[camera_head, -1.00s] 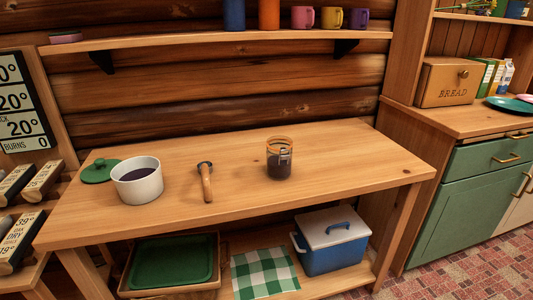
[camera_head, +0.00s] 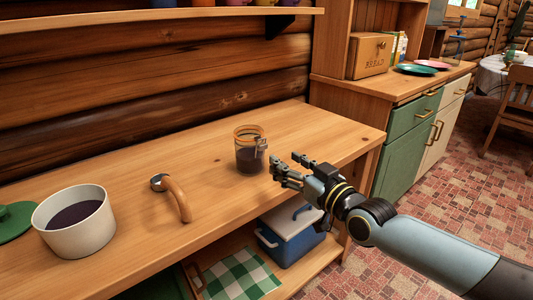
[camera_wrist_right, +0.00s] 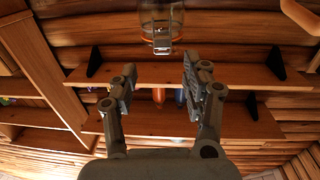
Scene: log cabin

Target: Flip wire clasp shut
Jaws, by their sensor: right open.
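A glass jar (camera_head: 248,156) with an orange rim and dark contents stands upright on the wooden workbench. Its wire clasp (camera_head: 262,145) is on the jar's right side, facing my right gripper; I cannot tell whether it is closed. My right gripper (camera_head: 286,168) is open and empty, just right of the jar and apart from it. In the right wrist view, the jar (camera_wrist_right: 161,18) shows at the top centre with its metal clasp (camera_wrist_right: 162,44), beyond the two open fingers (camera_wrist_right: 158,88). My left gripper is not in view.
The workbench (camera_head: 190,150) also holds a white pot (camera_head: 72,228) of dark liquid, a green lid (camera_head: 14,220) and a wooden-handled tool (camera_head: 177,198). A blue cooler (camera_head: 290,235) sits on the lower shelf. Bench space around the jar is clear.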

